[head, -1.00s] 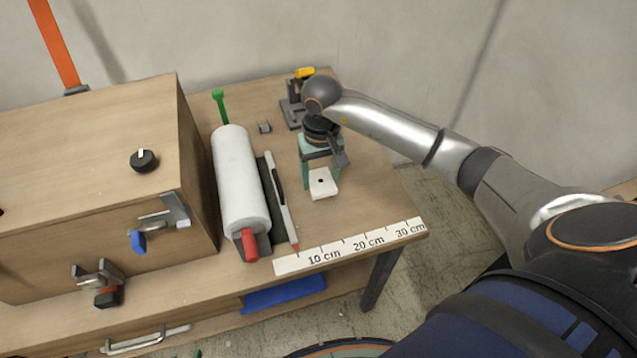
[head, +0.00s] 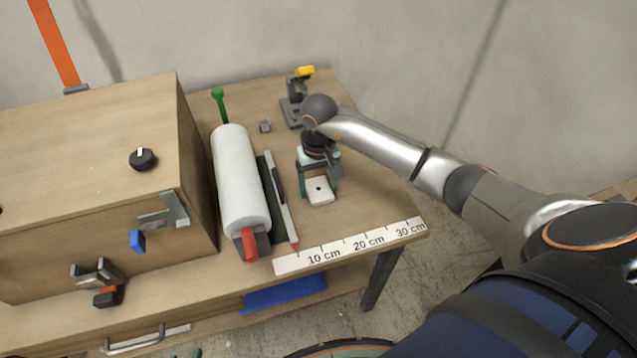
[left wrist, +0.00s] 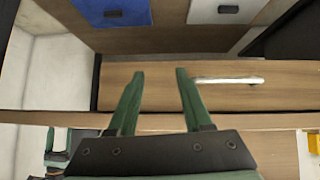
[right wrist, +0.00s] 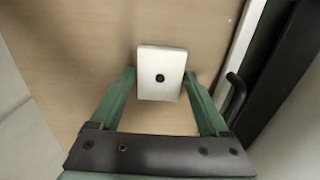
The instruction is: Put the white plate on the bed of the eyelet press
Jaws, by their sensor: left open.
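The white plate (head: 319,190), a small block with a dark hole, lies on the table right of the ruled pad. My right gripper (right wrist: 159,72) is open over it. In the right wrist view the plate (right wrist: 161,88) shows between the green fingertips, with a narrow gap at the left finger; contact at the right finger is unclear. The eyelet press (head: 291,112), grey with a yellow-topped lever, stands at the table's back edge, behind my right wrist. Its bed is partly hidden. My left gripper (left wrist: 160,72) is open and empty in front of a drawer handle (left wrist: 228,80).
A ruler strip (head: 350,245) runs along the front edge. A wooden box (head: 90,170) fills the left.

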